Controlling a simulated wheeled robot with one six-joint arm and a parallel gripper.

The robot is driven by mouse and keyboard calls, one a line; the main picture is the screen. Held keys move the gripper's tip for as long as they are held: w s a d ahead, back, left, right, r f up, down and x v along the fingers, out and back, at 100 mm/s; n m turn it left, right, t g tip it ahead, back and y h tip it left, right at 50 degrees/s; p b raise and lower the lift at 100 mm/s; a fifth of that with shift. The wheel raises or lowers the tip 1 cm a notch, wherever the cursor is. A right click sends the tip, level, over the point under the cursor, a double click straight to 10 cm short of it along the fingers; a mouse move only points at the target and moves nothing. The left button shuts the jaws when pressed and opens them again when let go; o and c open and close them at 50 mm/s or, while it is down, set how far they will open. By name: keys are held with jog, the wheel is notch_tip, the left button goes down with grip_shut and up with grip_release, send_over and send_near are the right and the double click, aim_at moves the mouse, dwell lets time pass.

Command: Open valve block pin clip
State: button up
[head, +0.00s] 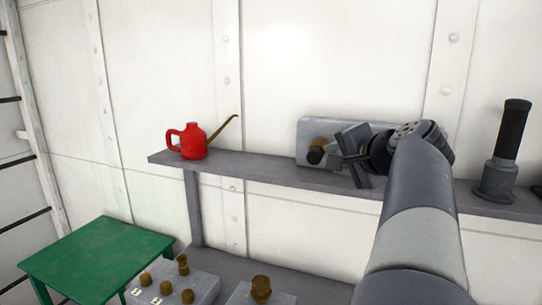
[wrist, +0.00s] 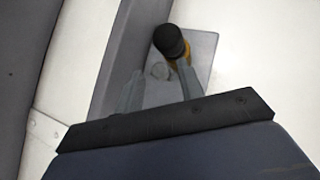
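The valve block is a pale grey plate (head: 312,128) against the white wall above the shelf. It has a brass fitting with a black round knob (head: 316,155) on its left part. In the wrist view the plate (wrist: 205,50) shows behind the black knob (wrist: 168,40), with the brass partly hidden behind the knob and a finger. My gripper (head: 338,158) is just right of the knob in the head view. In the wrist view its two grey fingers (wrist: 158,88) are apart with nothing between them; the knob is beyond the right finger. I cannot make out a separate pin clip.
A grey shelf (head: 265,170) runs along the wall under the gripper. A red oil can (head: 193,143) stands at its left end and a black-handled grey tool (head: 505,150) at the right. Below are a green table (head: 97,255) and grey blocks with brass knobs (head: 180,285).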

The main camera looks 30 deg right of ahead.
jog(key=b+v, duration=0.1)
jog(key=v, duration=0.9)
jog(key=shift+s+r, duration=0.15)
jog(key=shift+s, duration=0.25)
jog(key=shift+w, duration=0.1)
dwell(0.3)
jog(key=p+x, duration=0.1)
jog(key=x, duration=0.9)
jog(key=shift+w, duration=0.35)
jog(key=b+v, duration=0.1)
jog(key=v, duration=1)
jog(key=f+x, duration=0.1)
jog(key=x, duration=1)
jog(key=shift+s+a+f+m+t+y+b, duration=0.1)
jog(key=shift+s+f+m+t+b, duration=0.05)
jog(key=shift+s+m+t+b, duration=0.95)
jog(key=shift+s+a+f+m+t+y+b, duration=0.15)
jog(key=shift+s+m+t+b, duration=0.5)
jog(key=shift+s+b, duration=0.85)
jog(key=shift+s+a+f+m+t+y+b, duration=0.15)
jog(key=shift+s+m+t+b, duration=0.5)
jog(key=shift+s+t+b, duration=0.65)
